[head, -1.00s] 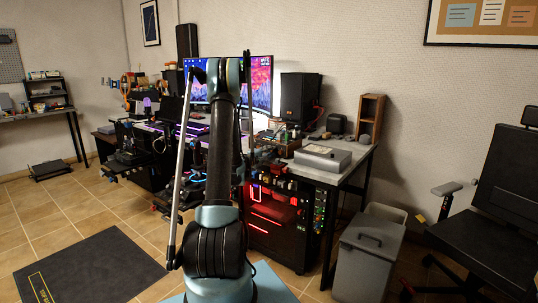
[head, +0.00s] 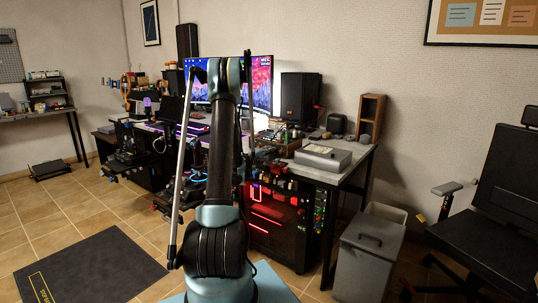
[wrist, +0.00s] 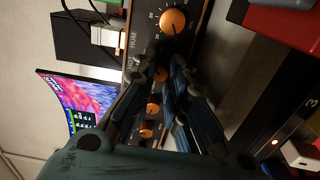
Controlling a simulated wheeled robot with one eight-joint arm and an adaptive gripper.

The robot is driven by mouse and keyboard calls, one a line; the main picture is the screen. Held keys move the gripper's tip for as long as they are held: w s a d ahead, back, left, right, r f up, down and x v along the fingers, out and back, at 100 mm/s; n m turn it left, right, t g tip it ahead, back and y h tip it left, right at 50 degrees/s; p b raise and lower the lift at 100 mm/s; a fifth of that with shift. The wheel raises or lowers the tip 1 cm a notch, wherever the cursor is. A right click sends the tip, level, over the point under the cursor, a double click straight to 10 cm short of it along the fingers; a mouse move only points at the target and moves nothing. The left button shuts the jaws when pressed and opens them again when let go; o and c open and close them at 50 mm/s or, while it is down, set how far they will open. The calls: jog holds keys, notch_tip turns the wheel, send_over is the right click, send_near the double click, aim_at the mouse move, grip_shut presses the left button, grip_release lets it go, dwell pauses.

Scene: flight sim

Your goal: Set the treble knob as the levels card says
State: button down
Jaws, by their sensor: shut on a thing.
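In the wrist view, a dark panel (wrist: 142,18) with a wood edge carries a row of orange knobs. The largest and nearest-looking knob (wrist: 173,20) has a numbered scale around it. Another orange knob (wrist: 160,75) shows between the fingers of my gripper (wrist: 163,62), which is shut on it as far as I can see; the fingers partly hide it. More orange knobs (wrist: 150,118) follow below. The lettering "HUM" shows beside the row. I cannot read a treble label or make out the levels card. In the head view my arm hides the gripper.
A desk (head: 355,178) with a monitor (head: 258,85), a speaker (head: 299,98) and a grey box (head: 323,157) stands ahead. A red-lit computer case (head: 272,215) is below it. A grey bin (head: 366,255) and a black chair (head: 500,190) stand at the right.

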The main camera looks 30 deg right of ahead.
jog(key=c, duration=1.8)
grip_release()
jog(key=shift+w+a+f, duration=0.1)
jog(key=v, duration=1.2)
jog(key=shift+f, duration=0.1)
